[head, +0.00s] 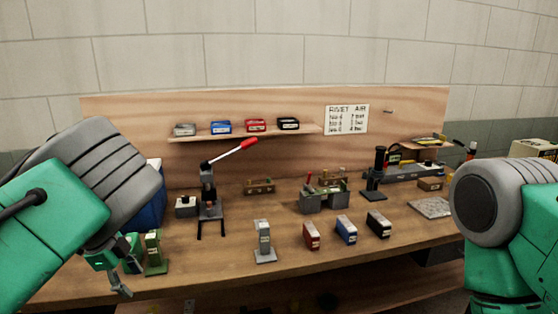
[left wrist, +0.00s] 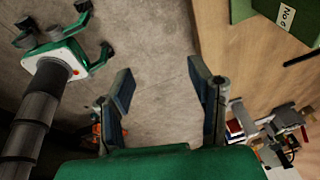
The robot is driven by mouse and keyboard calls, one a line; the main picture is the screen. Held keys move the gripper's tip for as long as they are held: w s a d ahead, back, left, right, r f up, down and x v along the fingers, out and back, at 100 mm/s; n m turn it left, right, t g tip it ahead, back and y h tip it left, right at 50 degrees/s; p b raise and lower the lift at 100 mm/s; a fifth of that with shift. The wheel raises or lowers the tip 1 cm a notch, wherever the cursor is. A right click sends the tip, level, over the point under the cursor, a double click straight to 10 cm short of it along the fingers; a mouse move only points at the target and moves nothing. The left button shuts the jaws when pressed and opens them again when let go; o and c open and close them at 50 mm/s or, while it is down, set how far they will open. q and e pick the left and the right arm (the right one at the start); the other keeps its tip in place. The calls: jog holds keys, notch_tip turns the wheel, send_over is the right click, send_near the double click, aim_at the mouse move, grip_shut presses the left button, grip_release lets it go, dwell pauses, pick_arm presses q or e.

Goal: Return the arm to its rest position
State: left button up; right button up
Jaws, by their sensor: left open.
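My left gripper (head: 118,277) hangs low at the bench's front left edge in the head view, beside a small green stand (head: 154,255). In the left wrist view its two dark finger pads stand wide apart, and the gripper (left wrist: 160,85) is open with nothing between the fingers. Bare floor shows beyond them. My left arm (head: 85,185) is bent and fills the left side of the head view. My right arm (head: 500,215) shows at the right edge; I cannot make out its gripper.
The wooden bench (head: 190,265) holds a lever press (head: 208,190), a grey stand (head: 264,243) and red, blue and black boxes (head: 346,230). A blue bin (head: 150,205) stands behind my left arm.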

pick_arm(q)
jog(key=s+d+f+n+t+b, duration=0.2)
jog(key=s+f+n+b, duration=0.25)
jog(key=s+f, duration=0.5)
jog(key=s+d+f+n+t+b, duration=0.1)
jog(key=s+f+n+t+b, duration=0.15)
jog(key=s+f+n, duration=0.7)
jog(key=s+d+f+n+g+y+b, duration=0.1)
jog(key=s+f, duration=0.3)
jog(key=s, duration=0.5)
jog(key=s+d+f+n+g+y+b, duration=0.1)
jog(key=s+d+f+g+b, duration=0.2)
jog(key=s, duration=0.7)
jog(key=shift+f+n+g+y, duration=0.4)
jog(key=shift+f+g, duration=0.35)
jog(key=shift+f, duration=0.2)
jog(key=shift+w, duration=0.15)
